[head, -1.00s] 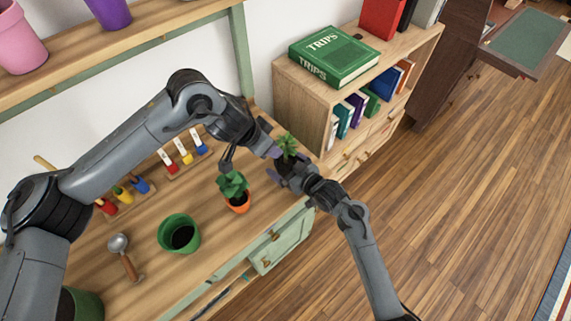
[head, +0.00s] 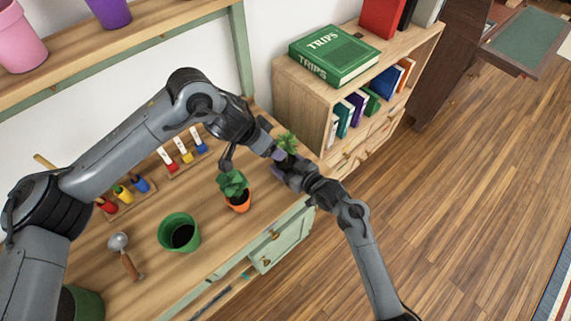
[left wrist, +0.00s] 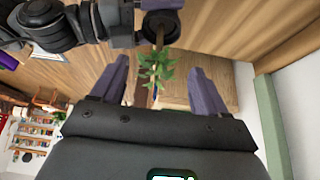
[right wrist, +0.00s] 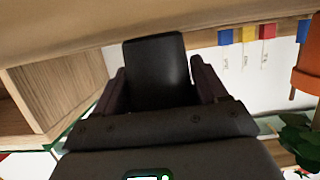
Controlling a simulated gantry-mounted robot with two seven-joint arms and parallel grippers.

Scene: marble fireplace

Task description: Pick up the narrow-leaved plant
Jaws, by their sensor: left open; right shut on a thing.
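The narrow-leaved plant (head: 287,142) is at the right end of the workbench, partly hidden by my grippers. My right gripper (right wrist: 160,85) is shut on its black pot (right wrist: 155,65), which fills the space between the fingers. In the left wrist view the green leaves (left wrist: 158,68) and the black pot (left wrist: 161,24) show clearly. My left gripper (left wrist: 158,85) is open, with the leaves and stem in line between its fingers. In the head view my left gripper (head: 275,150) is right beside the plant; whether it touches cannot be told.
A broader-leaved plant (head: 233,184) in an orange pot (head: 239,203) stands just left of the grippers. An empty green pot (head: 165,233), a trowel (head: 127,262) and colored tools (head: 180,153) are on the workbench (head: 215,240). A bookcase (head: 300,97) stands behind.

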